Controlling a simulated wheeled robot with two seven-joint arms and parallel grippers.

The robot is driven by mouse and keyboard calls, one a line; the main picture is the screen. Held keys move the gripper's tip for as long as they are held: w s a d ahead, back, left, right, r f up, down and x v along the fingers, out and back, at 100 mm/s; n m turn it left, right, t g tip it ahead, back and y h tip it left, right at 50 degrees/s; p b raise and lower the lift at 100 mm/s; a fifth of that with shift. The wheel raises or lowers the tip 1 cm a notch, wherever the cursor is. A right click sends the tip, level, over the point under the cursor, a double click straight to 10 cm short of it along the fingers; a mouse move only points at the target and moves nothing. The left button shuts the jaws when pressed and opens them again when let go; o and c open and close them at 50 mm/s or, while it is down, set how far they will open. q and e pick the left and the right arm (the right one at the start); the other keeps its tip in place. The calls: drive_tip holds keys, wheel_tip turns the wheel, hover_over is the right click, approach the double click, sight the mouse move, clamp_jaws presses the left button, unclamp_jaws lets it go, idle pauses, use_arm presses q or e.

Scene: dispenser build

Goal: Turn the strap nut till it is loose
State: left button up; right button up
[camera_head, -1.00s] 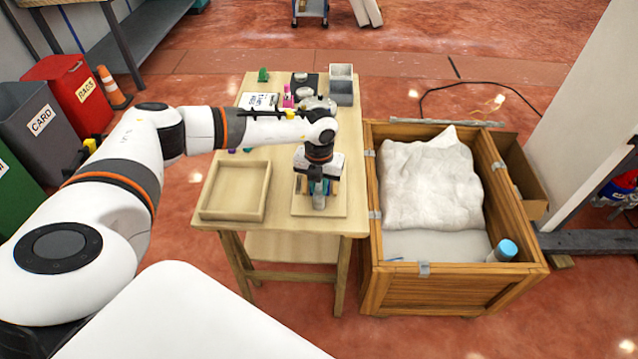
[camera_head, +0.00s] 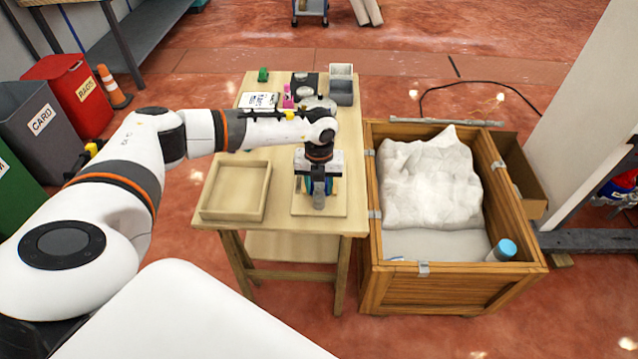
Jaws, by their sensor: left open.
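My left gripper (camera_head: 319,188) points down over a light wooden board (camera_head: 334,209) at the front right of the wooden table. Its fingers are apart. A small grey cylindrical piece (camera_head: 319,202) shows below and between the fingers; whether they touch it I cannot tell. Blue-green and yellowish parts show beside the fingers. The strap nut is too small or too hidden by the gripper to make out. My right gripper is not in view.
An empty wooden tray (camera_head: 235,191) lies left of the board. Grey bins (camera_head: 341,92) and small items stand at the table's back. A wooden crate (camera_head: 455,283) with white padding and a blue-capped bottle (camera_head: 502,250) stands close on the right.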

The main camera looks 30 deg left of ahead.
sight(320, 188)
use_arm(q)
wheel_tip(320, 188, up, 12)
drive_tip(key=b, duration=0.2)
drive_tip(key=shift+f, duration=0.1)
idle(0.5)
